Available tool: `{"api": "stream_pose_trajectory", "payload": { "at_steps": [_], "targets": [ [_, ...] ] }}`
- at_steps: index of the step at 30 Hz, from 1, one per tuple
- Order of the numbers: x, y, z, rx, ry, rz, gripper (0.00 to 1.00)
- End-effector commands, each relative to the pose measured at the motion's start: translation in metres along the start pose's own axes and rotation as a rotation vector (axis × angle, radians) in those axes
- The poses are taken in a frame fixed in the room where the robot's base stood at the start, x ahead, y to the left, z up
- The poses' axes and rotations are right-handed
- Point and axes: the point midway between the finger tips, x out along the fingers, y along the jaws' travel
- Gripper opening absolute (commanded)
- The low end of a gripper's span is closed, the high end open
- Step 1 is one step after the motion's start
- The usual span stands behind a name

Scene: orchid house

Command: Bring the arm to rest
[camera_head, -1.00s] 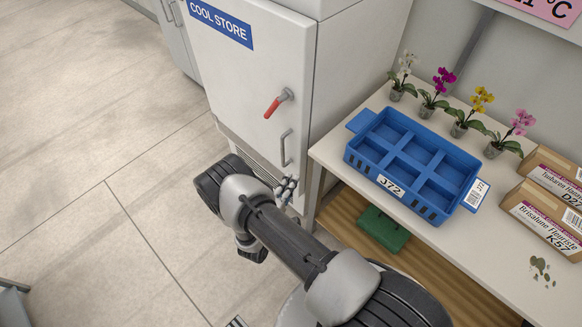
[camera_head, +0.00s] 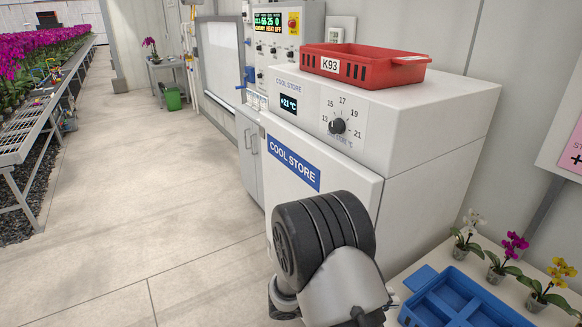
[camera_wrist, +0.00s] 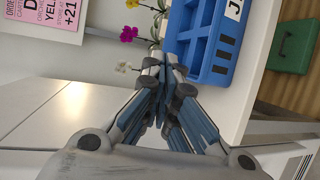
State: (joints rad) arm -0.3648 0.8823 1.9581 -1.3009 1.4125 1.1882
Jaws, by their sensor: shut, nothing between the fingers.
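My arm rises at the bottom middle of the head view in front of the cool store (camera_head: 325,185), and its bend hides part of the cool store's door. My gripper (camera_wrist: 163,72) shows in the wrist view, its fingers closed together and empty. Behind the fingertips in that view are the blue crate (camera_wrist: 203,42) and the potted orchids. The crate's near end also shows in the head view (camera_head: 424,275). I cannot tell from the picture whether the fingers touch the crate.
A red crate (camera_head: 385,75) marked K93 stands on the cool store. Small orchids (camera_head: 515,243) stand in a row behind the blue crate. A green box (camera_wrist: 292,40) is below the table. The floor (camera_head: 165,200) at left is clear, beside an orchid bench (camera_head: 20,145).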

Motion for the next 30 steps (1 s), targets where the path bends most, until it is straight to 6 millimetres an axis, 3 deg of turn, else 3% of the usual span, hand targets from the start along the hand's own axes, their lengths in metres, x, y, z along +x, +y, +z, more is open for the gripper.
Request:
{"api": "stream_pose_trajectory", "payload": {
  "at_steps": [1,3,9,15,21,30],
  "targets": [
    [0.0,0.021,0.014,0.019,-0.047,-0.056,0.0],
    [-0.002,0.04,0.036,0.029,-0.108,-0.141,0.0],
    [-0.016,0.08,0.098,0.073,-0.214,-0.413,0.0],
    [-0.044,0.101,0.152,0.146,-0.211,-0.701,0.0],
    [-0.083,0.112,0.192,0.248,-0.102,-0.967,0.0],
    [-0.139,0.125,0.22,0.42,0.184,-1.226,0.0]
  ]
}}
